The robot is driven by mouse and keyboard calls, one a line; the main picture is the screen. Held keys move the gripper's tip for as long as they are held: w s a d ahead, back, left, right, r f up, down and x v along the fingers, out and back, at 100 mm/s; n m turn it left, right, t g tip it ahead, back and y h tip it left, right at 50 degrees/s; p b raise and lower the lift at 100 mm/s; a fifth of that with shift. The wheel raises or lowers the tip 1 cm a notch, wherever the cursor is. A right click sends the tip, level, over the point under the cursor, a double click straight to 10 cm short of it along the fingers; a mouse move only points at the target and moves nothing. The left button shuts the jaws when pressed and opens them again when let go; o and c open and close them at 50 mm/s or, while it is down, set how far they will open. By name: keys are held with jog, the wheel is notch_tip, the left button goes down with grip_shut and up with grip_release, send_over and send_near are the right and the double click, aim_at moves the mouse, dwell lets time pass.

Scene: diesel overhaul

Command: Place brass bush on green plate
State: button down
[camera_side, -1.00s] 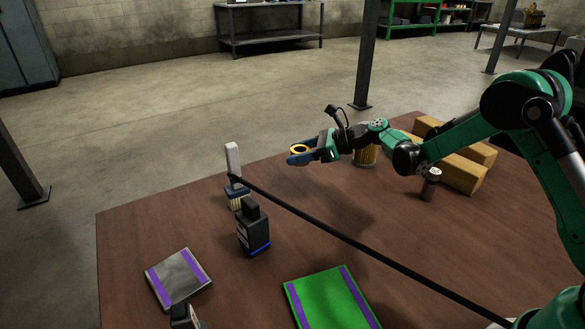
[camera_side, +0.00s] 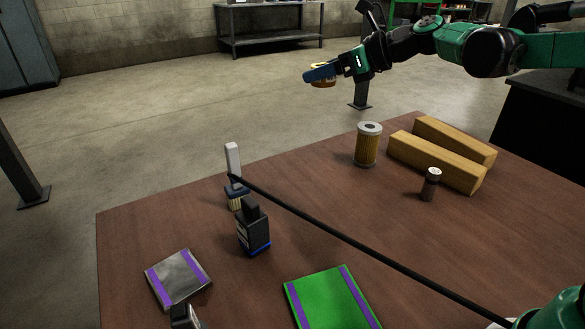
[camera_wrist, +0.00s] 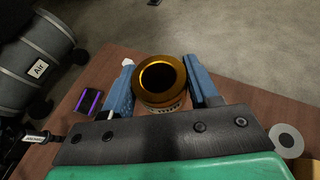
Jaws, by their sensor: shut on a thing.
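The brass bush (camera_side: 323,80) is a short gold ring held between the blue fingers of my gripper (camera_side: 318,73), high above the far edge of the table. In the wrist view the brass bush (camera_wrist: 160,78) sits between the two blue jaws of my gripper (camera_wrist: 161,88), its dark bore facing the camera. The green plate (camera_side: 328,299) lies flat on the table at the front, with purple strips along two sides. Its front part is cut off by the picture edge. The bush is well apart from the plate.
A grey plate (camera_side: 179,280) with purple strips lies front left. A black bottle (camera_side: 253,230) and a brush (camera_side: 235,175) stand behind it. A filter (camera_side: 367,145), a small dark cylinder (camera_side: 430,185) and wooden blocks (camera_side: 440,160) are at the back right. A black rod (camera_side: 350,240) crosses the side view.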

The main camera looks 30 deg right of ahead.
aim_at(299, 188)
jog(key=s+d+r+m+t+h, duration=0.1)
jog(key=s+r+m+t+h, duration=0.15)
jog(key=s, duration=0.35)
jog(key=w+f, duration=0.1)
jog(key=w, duration=0.1)
jog(key=w+n+g+y, duration=0.1)
jog(key=w, duration=0.1)
jog(key=w+f+n+g+y, duration=0.1)
jog(key=w, duration=0.1)
jog(key=shift+w+a+f+n, duration=0.1)
jog(key=shift+a+f+n, duration=0.2)
jog(key=shift+a, duration=0.1)
jog(key=w+a+f+n+g+y, duration=0.1)
jog(key=w+f+n+g+y, duration=0.1)
jog(key=w+f+n+y, duration=0.1)
jog(key=shift+w+f+y, duration=0.45)
jog(key=shift+w+f, duration=0.55)
jog(key=shift+f, duration=0.2)
jog(key=shift+g, duration=0.25)
notch_tip(299, 188, down, 20)
jog(key=shift+r, duration=0.2)
jog(key=shift+f, duration=0.2)
jog(key=shift+c, duration=1.1)
grip_release()
